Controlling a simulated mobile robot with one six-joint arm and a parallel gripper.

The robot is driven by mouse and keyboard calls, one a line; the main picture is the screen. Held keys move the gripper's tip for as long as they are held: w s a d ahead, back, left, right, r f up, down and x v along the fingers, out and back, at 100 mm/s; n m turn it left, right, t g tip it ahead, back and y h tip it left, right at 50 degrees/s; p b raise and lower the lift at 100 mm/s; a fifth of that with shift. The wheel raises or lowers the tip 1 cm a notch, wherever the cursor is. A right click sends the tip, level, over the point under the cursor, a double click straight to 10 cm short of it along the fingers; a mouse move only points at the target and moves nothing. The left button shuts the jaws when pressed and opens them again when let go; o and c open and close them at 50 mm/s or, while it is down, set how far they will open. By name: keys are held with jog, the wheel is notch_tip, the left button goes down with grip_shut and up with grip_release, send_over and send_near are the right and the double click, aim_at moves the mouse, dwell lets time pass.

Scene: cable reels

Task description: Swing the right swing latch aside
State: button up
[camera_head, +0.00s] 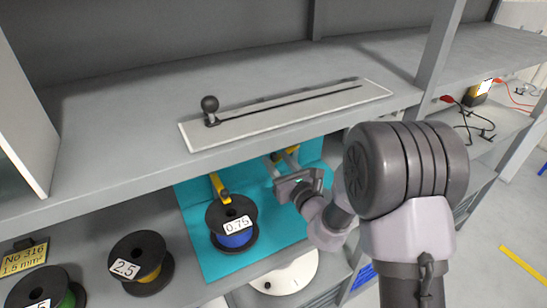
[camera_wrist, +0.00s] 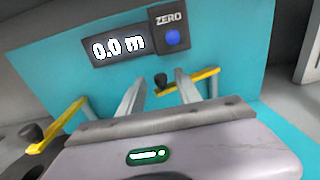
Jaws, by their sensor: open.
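The right swing latch is a yellow bar (camera_wrist: 200,78) with a black knob (camera_wrist: 161,80) at its left end, on a grey post in front of the teal panel (camera_wrist: 240,60). In the head view its yellow end (camera_head: 291,150) shows just beyond my gripper (camera_head: 280,164). In the wrist view my gripper (camera_wrist: 160,78) is open, its two grey fingers pointing at the latch. The knob appears between the fingertips; whether they touch it I cannot tell. The left swing latch (camera_head: 219,186) is yellow too and also shows in the wrist view (camera_wrist: 62,125).
A blue cable reel (camera_head: 232,222) marked 0.75 sits on the teal base below the left latch. Above the right latch are a 0.0 m display (camera_wrist: 118,46) and a ZERO button (camera_wrist: 172,37). A shelf (camera_head: 110,120) with a slotted plate (camera_head: 285,115) overhangs the area.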

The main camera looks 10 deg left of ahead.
jog(key=shift+x, duration=1.45)
grip_shut()
jog(key=shift+d, duration=0.1)
